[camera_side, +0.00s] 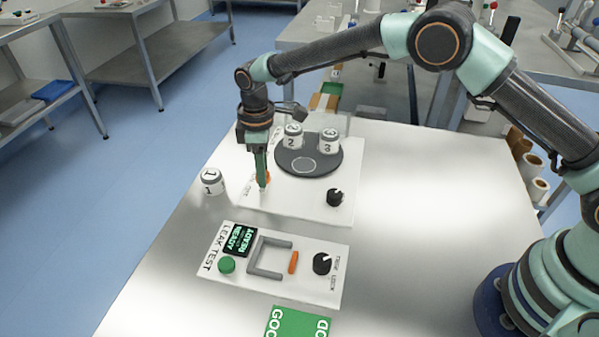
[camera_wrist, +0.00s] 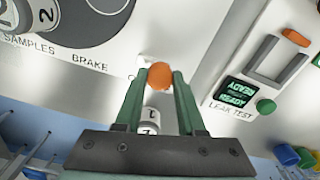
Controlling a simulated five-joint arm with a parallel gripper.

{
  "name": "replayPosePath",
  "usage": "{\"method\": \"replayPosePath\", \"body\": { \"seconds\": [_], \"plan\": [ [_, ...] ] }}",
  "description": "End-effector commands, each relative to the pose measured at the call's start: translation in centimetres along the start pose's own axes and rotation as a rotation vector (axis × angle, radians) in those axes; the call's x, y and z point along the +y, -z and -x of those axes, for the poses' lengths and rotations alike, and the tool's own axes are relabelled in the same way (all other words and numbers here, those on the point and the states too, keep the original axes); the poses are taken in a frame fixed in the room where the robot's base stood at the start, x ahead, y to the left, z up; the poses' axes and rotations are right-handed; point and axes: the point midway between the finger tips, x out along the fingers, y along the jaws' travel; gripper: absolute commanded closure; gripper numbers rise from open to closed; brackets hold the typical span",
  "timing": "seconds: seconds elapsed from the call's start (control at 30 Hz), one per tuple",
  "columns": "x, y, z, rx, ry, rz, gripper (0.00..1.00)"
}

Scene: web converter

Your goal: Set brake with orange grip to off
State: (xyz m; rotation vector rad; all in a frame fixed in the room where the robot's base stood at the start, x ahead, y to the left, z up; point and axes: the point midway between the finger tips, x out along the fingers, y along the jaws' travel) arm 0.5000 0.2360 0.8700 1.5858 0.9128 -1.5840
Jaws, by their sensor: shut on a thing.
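The brake's orange grip (camera_wrist: 160,75) is a round knob, seen between my fingertips in the wrist view. A BRAKE label is printed on the white panel (camera_wrist: 110,75) beside it, with part of another word near the grip. In the side view my gripper (camera_side: 262,186) points down at the left part of the panel and is shut on the orange grip, which shows as a small orange patch (camera_side: 267,178). The fingers show large in the wrist view (camera_wrist: 160,78). The lever under the grip is mostly hidden, so its exact setting cannot be told.
A dark round plate (camera_side: 308,158) carries jars 2 (camera_side: 292,137) and 3 (camera_side: 329,142). Jar 1 (camera_side: 212,182) stands on the table left of the panel. A black knob (camera_side: 335,197) is at the right. The leak test box (camera_side: 318,291) lies in front. The table's right side is clear.

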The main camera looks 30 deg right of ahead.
Motion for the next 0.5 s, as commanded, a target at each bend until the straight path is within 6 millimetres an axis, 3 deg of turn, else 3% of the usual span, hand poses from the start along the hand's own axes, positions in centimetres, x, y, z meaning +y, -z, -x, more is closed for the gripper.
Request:
{"method": "replayPosePath", "body": {
  "seconds": [0.27, 0.3, 0.37, 0.5],
  "plan": [
    [-0.66, 0.24, 0.09, -0.003, 0.002, 0.006, 1.00],
    [-0.68, 0.23, 0.09, -0.004, 0.002, 0.006, 0.58],
    [-0.69, 0.25, 0.08, -0.004, 0.002, 0.006, 0.35],
    [-0.57, 0.20, 0.06, -0.003, 0.002, 0.005, 0.31]
  ]
}}
